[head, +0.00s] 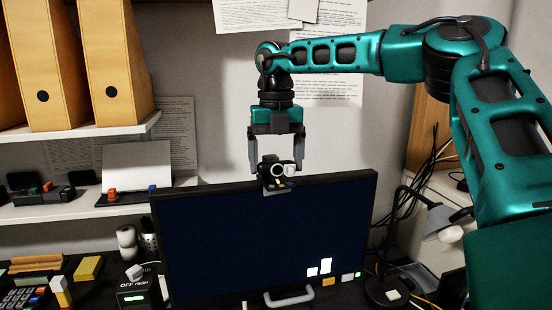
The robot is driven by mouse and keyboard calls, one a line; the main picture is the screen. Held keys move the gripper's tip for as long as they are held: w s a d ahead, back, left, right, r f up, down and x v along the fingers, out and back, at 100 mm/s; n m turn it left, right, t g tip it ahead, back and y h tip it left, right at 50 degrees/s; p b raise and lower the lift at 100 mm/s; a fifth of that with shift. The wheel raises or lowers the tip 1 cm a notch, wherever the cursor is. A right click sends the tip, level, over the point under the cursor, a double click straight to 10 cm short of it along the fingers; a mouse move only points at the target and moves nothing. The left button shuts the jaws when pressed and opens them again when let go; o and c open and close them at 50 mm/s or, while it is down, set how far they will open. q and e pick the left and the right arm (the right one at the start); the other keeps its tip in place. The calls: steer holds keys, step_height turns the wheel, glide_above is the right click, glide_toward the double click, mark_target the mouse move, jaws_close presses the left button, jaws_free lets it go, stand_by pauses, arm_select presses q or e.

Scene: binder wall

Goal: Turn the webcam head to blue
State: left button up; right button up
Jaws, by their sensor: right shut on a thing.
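The webcam (276,174) sits on the top edge of the dark monitor (262,236). It is small and black with a round white-ringed lens facing me, and small coloured marks, including blue and orange, show just below its head. My right gripper (277,165) points straight down over the webcam, one finger on each side, and is shut on the webcam head. The marks are too small to tell exactly which one the head lines up with. My left gripper is not in view.
Shelves (80,133) with orange binders (115,62) stand at the left. A desk lamp (440,220) and hanging cables (430,165) are right of the monitor. A box with a green display (138,298) and a calculator (24,298) crowd the desk at lower left.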

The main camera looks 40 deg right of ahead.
steer(key=shift+c, duration=0.5)
steer(key=shift+n, duration=0.3)
steer(key=n, duration=0.2)
steer(key=shift+n, duration=2.6)
steer(key=o, duration=0.9)
steer(key=shift+c, duration=0.2)
